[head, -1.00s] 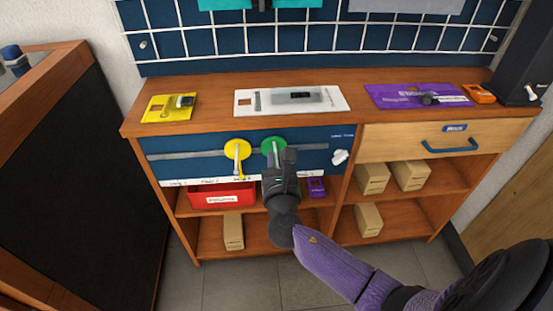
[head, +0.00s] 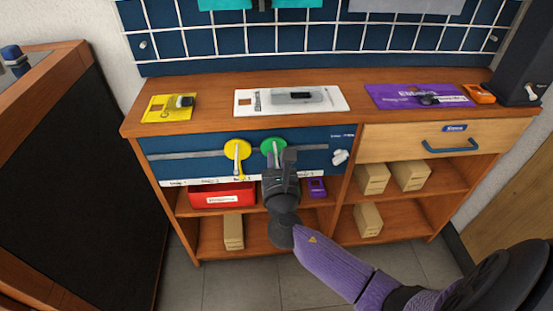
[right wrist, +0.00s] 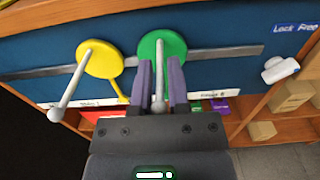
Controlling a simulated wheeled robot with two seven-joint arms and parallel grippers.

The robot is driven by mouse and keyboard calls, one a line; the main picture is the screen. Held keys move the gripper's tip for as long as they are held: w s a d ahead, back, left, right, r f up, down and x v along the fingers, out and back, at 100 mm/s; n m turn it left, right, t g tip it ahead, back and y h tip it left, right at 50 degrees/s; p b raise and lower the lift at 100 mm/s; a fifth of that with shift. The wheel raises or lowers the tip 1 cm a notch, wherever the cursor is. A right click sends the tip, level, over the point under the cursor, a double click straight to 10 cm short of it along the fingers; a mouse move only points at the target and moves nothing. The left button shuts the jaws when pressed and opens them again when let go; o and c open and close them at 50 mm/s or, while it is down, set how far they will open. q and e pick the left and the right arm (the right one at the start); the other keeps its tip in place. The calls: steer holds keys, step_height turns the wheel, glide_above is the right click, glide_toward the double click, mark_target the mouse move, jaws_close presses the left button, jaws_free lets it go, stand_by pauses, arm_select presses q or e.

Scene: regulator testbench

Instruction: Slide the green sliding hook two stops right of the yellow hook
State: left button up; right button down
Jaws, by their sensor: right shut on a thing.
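The green sliding hook (head: 268,145) sits on the grey rail (head: 188,154) of the blue panel, just right of the yellow hook (head: 236,149). Both are round discs with a pale peg sticking out. In the right wrist view the green hook (right wrist: 150,45) has its peg between the two purple fingers of my right gripper (right wrist: 160,88), which is shut on it. The yellow hook (right wrist: 98,58) stands to the left, apart from the fingers. My right gripper (head: 288,158) partly hides the green hook in the head view. My left gripper is not in view.
A white label strip with stop names (head: 205,181) runs below the rail. Free rail (right wrist: 225,51) shows right of the green hook. A white knob (head: 340,157) is at the panel's right end. A red bin (head: 222,195) and a purple box (head: 317,187) are on the shelf below.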

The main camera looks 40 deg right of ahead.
steer(key=shift+s+d, duration=0.15)
steer(key=shift+d, duration=0.05)
arm_select(q)
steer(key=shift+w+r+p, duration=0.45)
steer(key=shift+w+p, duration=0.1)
steer(key=shift+p, duration=0.15)
arm_select(e)
steer(key=s+d, duration=0.4)
steer(key=d, duration=0.3)
steer(key=shift+s, duration=0.15)
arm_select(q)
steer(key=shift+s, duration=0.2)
arm_select(e)
steer(key=shift+f, duration=0.1)
steer(key=c, duration=0.6)
jaws_free()
steer(key=shift+s+d, duration=0.1)
steer(key=shift+d, duration=0.05)
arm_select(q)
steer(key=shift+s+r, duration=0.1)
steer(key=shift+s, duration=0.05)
arm_select(e)
steer(key=shift+s, duration=0.1)
